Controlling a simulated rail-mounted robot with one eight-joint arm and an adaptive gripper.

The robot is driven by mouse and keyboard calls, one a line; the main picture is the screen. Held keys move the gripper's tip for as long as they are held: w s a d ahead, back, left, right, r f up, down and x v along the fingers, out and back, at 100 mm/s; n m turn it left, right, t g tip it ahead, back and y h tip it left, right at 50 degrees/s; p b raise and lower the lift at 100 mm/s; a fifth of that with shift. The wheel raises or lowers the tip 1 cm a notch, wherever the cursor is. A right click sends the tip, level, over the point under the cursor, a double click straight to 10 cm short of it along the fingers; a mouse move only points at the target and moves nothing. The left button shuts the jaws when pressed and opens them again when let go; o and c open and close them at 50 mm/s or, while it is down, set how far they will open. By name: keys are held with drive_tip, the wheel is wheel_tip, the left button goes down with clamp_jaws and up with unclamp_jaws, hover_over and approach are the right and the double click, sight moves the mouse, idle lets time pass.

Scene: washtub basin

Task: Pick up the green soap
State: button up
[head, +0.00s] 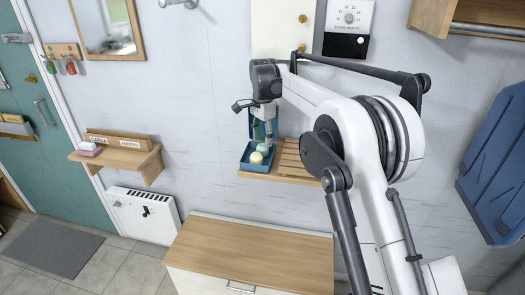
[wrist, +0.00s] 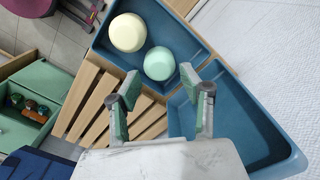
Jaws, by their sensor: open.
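The green soap (wrist: 160,63) is a pale mint-green round piece lying in a blue tray (wrist: 265,128). It sits just beyond my fingertips and roughly between their lines in the wrist view. My gripper (wrist: 159,78) is open and empty, with a green pad on each finger. A cream-yellow round soap (wrist: 127,32) lies beside the green one, farther from my fingers. In the head view my gripper (head: 267,138) points down over the blue tray (head: 246,168), and the soaps look small there.
A slatted wooden rack (wrist: 88,100) adjoins the tray. The tray's raised walls and a divider stand close to my fingers. The white wall (wrist: 270,40) is close behind the tray. A wooden-topped cabinet (head: 250,250) stands below, and a small shelf (head: 120,158) hangs to the left.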

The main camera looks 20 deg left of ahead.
sight(263, 145)
wheel_tip(263, 145, down, 4)
drive_tip(key=shift+f, duration=0.1)
drive_tip(key=shift+c, duration=0.3)
drive_tip(key=c, duration=0.8)
drive_tip(key=shift+o, duration=0.2)
